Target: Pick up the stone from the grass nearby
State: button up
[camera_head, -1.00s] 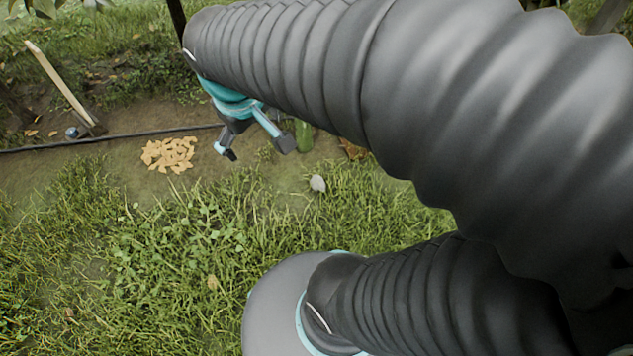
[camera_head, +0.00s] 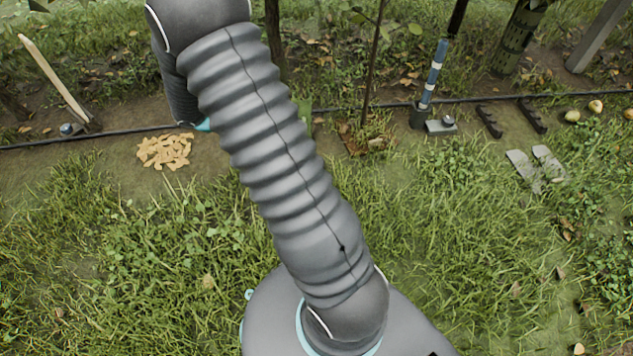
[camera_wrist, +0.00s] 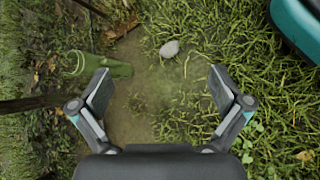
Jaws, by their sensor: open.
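The pale grey stone (camera_wrist: 169,49) lies on the edge between bare soil and grass in the wrist view, ahead of the fingertips and slightly right of centre. My gripper (camera_wrist: 158,88) is open and empty, its two fingers spread wide with ground between them. The stone is apart from both fingers. In the head view my arm hides the stone and the gripper fingers.
Grey slabs (camera_head: 535,165) lie at right. Open grass spreads around.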

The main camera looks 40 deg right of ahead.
jog(key=d+f+n+h+b, duration=0.1)
jog(key=f+n, duration=0.1)
jog(key=f, duration=0.7)
jog(key=w+d+f+n+h+b, duration=0.1)
jog(key=d+f+n+h, duration=0.1)
jog(key=f, duration=0.8)
jog(key=d+f+n+h, duration=0.1)
jog(key=f+n, duration=0.2)
jog(key=f, duration=0.7)
jog(key=shift+w+d+f+n+t+b, duration=0.2)
jog(key=shift+w+d+n+t+b, duration=0.1)
jog(key=shift+n+t+b, duration=0.1)
jog(key=shift+s+d+f+h, duration=0.15)
jog(key=shift+f+h, duration=0.15)
jog(key=b+x, duration=0.1)
jog(key=x, duration=1.2)
jog(key=shift+s+d+f+b, duration=0.1)
jog(key=shift+d+f+b, duration=0.1)
jog(key=shift+b, duration=0.1)
jog(key=c, duration=1)
jog(key=shift+c, duration=0.5)
jog(key=shift+r, duration=0.2)
